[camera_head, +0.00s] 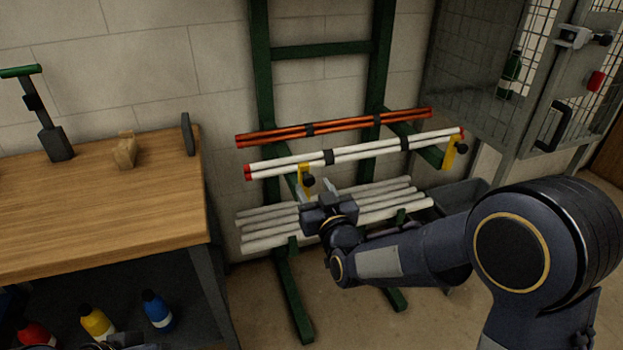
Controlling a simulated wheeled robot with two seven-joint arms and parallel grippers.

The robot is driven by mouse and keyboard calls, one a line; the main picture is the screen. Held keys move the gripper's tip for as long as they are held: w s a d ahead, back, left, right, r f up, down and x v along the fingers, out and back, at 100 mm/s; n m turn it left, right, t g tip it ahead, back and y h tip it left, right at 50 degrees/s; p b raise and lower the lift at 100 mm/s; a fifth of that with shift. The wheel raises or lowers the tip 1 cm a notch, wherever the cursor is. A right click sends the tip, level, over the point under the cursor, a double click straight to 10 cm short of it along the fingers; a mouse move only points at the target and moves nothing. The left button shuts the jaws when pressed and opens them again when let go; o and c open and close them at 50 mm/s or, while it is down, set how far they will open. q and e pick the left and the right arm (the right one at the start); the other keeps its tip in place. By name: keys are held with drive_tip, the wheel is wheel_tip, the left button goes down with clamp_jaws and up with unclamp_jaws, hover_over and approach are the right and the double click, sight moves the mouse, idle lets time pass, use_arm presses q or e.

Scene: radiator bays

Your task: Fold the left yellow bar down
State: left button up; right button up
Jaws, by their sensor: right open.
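The left yellow bar (304,181) stands upright at the front left of the green rack, in front of the white pipe bundle (355,152), with a black knob beside its upper part. A second yellow bar (448,153) stands upright at the rack's right end, also with a black knob. My right gripper (318,188) is open and empty, with its fingers pointing up just below and right of the left yellow bar. I cannot tell whether a finger touches the bar. The bar's lower end is partly hidden by the gripper. My left gripper is not in view.
The green rack (320,50) also carries orange pipes (335,127) above and white pipes (270,232) below. A wooden workbench (100,215) stands at left. A grey wire cage (480,70) stands at right. A dark bin (462,194) sits behind my right arm.

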sight(310, 182)
drive_tip(key=shift+x, duration=2.2)
drive_tip(key=shift+f, duration=0.1)
clamp_jaws()
